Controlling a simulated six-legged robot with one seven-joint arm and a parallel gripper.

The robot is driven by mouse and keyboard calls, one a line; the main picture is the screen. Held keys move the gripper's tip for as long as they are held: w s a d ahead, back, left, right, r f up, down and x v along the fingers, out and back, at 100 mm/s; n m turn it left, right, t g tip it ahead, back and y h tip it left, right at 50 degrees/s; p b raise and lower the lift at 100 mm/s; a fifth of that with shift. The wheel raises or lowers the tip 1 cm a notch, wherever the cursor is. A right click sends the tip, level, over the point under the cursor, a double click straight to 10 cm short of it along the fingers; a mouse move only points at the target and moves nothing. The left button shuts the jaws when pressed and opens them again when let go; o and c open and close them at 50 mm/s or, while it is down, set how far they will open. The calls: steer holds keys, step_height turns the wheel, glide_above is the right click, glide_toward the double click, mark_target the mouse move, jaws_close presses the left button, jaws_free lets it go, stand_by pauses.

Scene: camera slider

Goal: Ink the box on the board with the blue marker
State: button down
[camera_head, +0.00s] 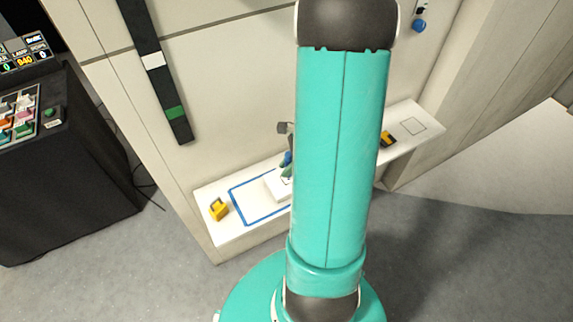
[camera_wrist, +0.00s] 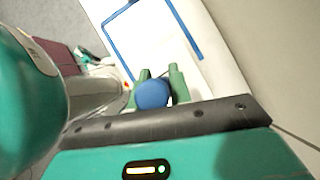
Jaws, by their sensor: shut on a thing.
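My gripper (camera_head: 287,171) is shut on the blue marker (camera_head: 287,158), over the white board (camera_head: 278,190) on the shelf. In the wrist view the marker's round blue end (camera_wrist: 153,95) sits between the two green fingers of my gripper (camera_wrist: 160,74). The board lies inside a blue outlined rectangle, and a bit of dark line shows on it near the fingers. My arm hides the board's right part. The marker's tip is hidden, so I cannot tell whether it touches the board.
The white shelf (camera_head: 228,232) runs along the wall. A yellow object (camera_head: 218,209) stands at its left end, another (camera_head: 387,139) right of my arm, near a small outlined square (camera_head: 413,126). A black console (camera_head: 70,170) stands at left. A dark strip (camera_head: 160,85) hangs on the wall.

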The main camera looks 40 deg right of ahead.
steer(key=shift+f, duration=0.7)
stand_by(0.9)
stand_by(0.3)
steer(key=shift+w+d, duration=0.6)
steer(key=shift+w, duration=0.25)
steer(key=shift+s, duration=0.1)
steer(key=shift+s+a, duration=0.6)
steer(key=shift+s, duration=0.2)
steer(key=shift+w+d, duration=0.6)
steer(key=shift+w, duration=0.3)
